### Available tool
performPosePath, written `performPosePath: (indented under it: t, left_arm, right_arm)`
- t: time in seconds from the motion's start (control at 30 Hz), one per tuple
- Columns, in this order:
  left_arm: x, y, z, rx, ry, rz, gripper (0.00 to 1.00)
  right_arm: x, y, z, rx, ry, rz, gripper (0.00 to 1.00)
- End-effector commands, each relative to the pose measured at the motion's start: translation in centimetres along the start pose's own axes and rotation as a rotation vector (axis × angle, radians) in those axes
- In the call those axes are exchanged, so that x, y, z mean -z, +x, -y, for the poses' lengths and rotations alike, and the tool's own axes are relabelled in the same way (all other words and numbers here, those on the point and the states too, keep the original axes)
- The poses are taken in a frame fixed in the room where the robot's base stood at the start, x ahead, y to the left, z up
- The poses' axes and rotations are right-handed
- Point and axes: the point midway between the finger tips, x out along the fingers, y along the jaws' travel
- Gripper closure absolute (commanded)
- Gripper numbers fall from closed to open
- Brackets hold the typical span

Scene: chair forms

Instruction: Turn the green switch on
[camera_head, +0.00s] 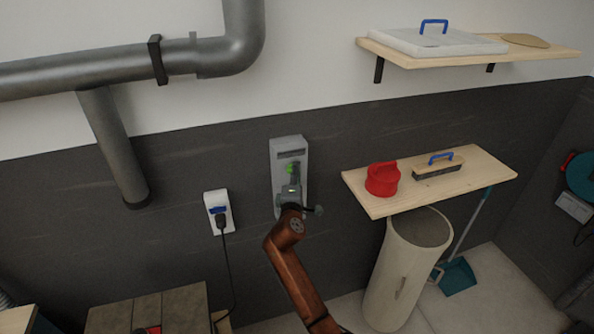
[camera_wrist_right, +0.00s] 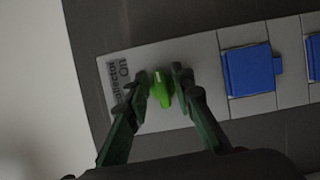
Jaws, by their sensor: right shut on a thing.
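The green switch (camera_head: 291,168) is on a tall grey panel (camera_head: 288,148) on the dark wall, in the middle of the head view. In the right wrist view the green switch (camera_wrist_right: 161,89) stands out from the grey plate (camera_wrist_right: 190,55), beside a label reading "Collector On". My right gripper (camera_head: 291,182) is at the panel, with its arm coming up from below. In the right wrist view its two fingers (camera_wrist_right: 161,82) are on either side of the switch and shut on it. The gripper covers the panel's lower part in the head view. My left gripper is not in view.
A blue part (camera_wrist_right: 250,70) is on the same plate beside the switch. A white socket (camera_head: 217,202) with a black plug and cord is left of the panel.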

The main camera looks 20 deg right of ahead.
Motion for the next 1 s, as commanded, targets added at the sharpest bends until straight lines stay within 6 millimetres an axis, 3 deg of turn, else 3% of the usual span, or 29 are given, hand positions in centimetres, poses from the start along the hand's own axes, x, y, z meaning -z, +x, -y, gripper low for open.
performPosePath:
  t: [0.67,0.7,1.0]
  left_arm:
    - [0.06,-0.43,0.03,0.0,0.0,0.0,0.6]
    - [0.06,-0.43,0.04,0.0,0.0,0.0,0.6]
    - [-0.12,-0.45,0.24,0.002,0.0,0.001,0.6]
  right_arm:
    - [0.04,0.0,0.3,0.027,0.055,-0.001,1.0]
    - [0.04,-0.01,0.29,0.027,0.055,0.0,0.76]
    - [0.0,-0.04,0.14,0.024,0.054,0.0,0.73]
